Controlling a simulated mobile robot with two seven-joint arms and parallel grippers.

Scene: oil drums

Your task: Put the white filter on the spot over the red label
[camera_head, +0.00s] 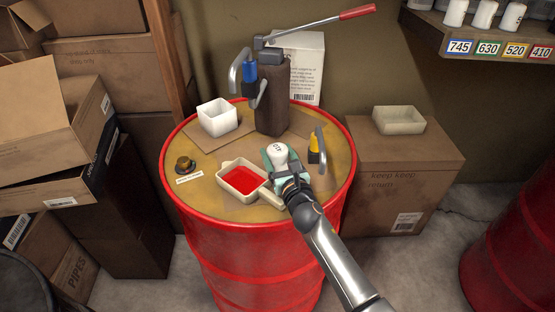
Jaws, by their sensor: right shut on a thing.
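A white filter (277,152) with a dark number on its top is at my right gripper (280,167), above the drum top. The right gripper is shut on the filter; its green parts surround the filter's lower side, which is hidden. The red label (540,53), reading 410, is at the right end of the shelf (480,37) in the upper right. The shelf spot above the red label looks bare. Other white filters (484,14) stand above the blue, green and yellow labels. My left gripper is not in view.
The red drum (250,245) carries a pan (242,180) of red liquid, a white container (217,117), a dark pump (271,95) with a long red-handled lever and a yellow-and-black item (316,145). A cardboard box (400,180) with a tray (398,120) stands right of it.

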